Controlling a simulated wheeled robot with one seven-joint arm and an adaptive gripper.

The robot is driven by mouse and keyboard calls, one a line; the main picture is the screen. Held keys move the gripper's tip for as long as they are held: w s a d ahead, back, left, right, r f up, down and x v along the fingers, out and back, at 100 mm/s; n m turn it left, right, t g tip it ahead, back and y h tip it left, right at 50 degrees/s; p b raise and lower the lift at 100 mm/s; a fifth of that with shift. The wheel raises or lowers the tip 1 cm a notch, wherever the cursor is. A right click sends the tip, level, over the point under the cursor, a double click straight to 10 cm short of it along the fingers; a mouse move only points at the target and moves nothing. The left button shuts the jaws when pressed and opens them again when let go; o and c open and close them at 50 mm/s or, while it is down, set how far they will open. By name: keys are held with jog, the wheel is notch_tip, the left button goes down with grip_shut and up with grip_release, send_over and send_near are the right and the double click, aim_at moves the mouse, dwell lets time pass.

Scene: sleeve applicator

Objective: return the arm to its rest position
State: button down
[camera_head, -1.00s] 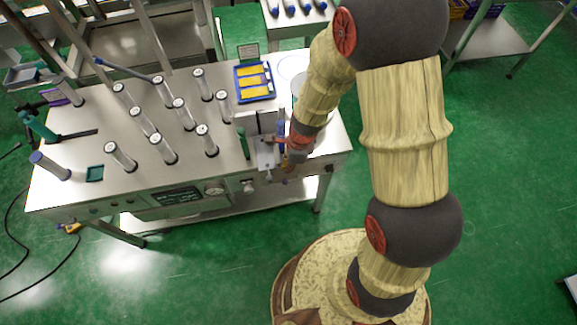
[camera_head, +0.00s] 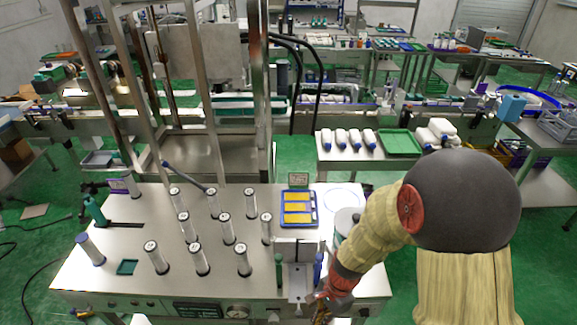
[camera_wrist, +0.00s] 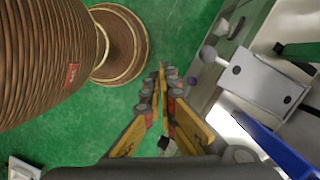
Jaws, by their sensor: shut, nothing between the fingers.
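My gripper (camera_head: 321,311) is at the front edge of the steel machine table (camera_head: 135,290), at its right part, low in the head view. It is beside a small metal bracket (camera_head: 298,285) and a blue upright part (camera_head: 318,268). In the wrist view my gripper (camera_wrist: 163,78) has its yellow and grey fingers drawn together at the tips, with nothing held. The fingers point over the green floor, left of the bracket plate (camera_wrist: 262,82). My arm is bent, with its elbow high at the right of the head view.
Several upright cylinders (camera_head: 199,260) stand on the table. A blue tray with yellow items (camera_head: 299,208) and a white container (camera_head: 346,219) are behind the bracket. In the wrist view a blue bar (camera_wrist: 270,143) is close at the right. Green floor lies in front.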

jog(key=s+d+r+n+t, duration=0.2)
jog(key=d+r+n, duration=0.1)
jog(key=r, duration=0.8)
jog(key=s+d+r+n+t+h, duration=0.1)
jog(key=r+n, duration=0.4)
jog(key=r, duration=0.6)
jog(key=s+d+r+n+t+h, duration=0.1)
jog(key=s+d+r+n+t, duration=0.3)
jog(key=r, duration=0.7)
jog(key=shift+s+d+r, duration=0.35)
jog(key=shift+s+d, duration=0.15)
jog(key=shift+d, duration=0.25)
